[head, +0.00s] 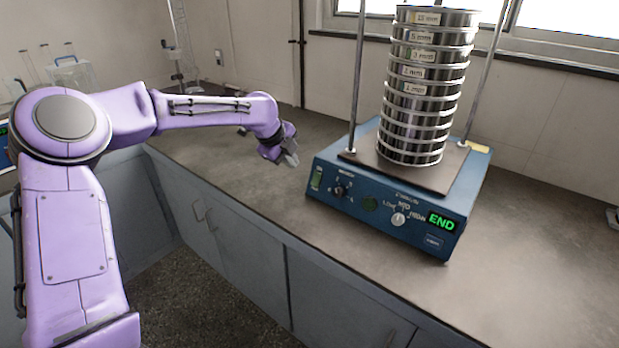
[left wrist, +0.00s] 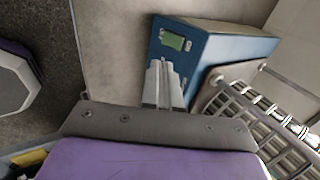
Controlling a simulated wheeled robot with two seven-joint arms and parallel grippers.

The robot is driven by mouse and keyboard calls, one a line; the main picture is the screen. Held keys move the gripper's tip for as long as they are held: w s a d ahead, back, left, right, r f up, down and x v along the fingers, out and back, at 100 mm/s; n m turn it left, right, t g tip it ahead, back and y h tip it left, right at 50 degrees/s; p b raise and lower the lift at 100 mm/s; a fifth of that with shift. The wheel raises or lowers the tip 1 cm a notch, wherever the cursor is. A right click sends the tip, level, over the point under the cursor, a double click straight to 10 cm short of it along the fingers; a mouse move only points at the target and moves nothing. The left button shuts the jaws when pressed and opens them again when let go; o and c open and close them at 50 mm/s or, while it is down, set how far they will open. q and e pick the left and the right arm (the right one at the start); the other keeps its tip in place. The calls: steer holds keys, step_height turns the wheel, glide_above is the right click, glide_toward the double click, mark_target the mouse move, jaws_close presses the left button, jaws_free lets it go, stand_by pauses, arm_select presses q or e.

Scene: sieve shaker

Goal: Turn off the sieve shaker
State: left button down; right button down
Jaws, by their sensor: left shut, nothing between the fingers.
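The blue sieve shaker (head: 385,215) stands on the counter, with a tall stack of metal sieves (head: 415,110) on its black plate between two upright rods. My left gripper (head: 291,158) is shut and empty, in the air just left of the shaker's left end. In the left wrist view the fingers (left wrist: 164,85) point toward the blue housing (left wrist: 230,50); contact is not visible. My right gripper is not in view.
A wall and windows are behind. Glassware and a clear container (head: 73,75) stand at the far left.

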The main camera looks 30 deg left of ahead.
arm_select(q)
steer(key=p, duration=0.1)
glide_toward(313, 183)
steer(key=x, duration=0.5)
steer(key=shift+a+f, duration=0.15)
steer(key=shift+f, duration=0.1)
steer(key=shift+w+f, duration=0.35)
steer(key=shift+w, duration=0.05)
